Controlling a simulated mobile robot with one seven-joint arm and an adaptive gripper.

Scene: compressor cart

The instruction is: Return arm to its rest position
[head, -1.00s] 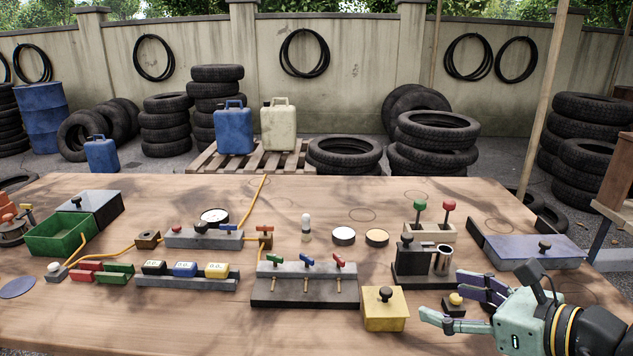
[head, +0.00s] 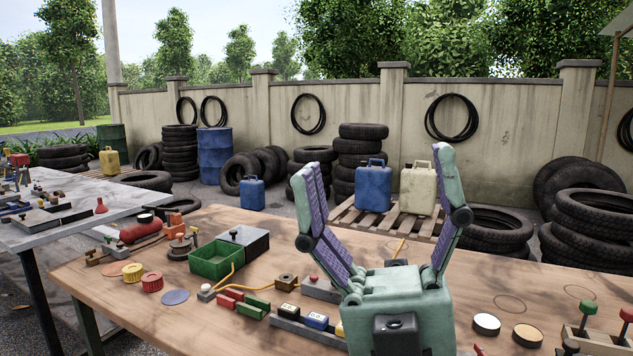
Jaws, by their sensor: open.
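My gripper (head: 383,205) stands upright in the head view, right of the middle, with its two fingers pointing up and spread wide apart. Nothing is between the fingers. Its teal palm is raised in front of the wooden table (head: 130,265) and hides part of the table's middle. The fingers have purple ribbed pads and overlap the pallet and jugs behind. The rest of my arm is below the picture's edge.
Coloured blocks (head: 244,302) lie close by. Two round discs (head: 487,324) and red and green knobs (head: 588,308) are at right. A second table (head: 60,215) stands at far left.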

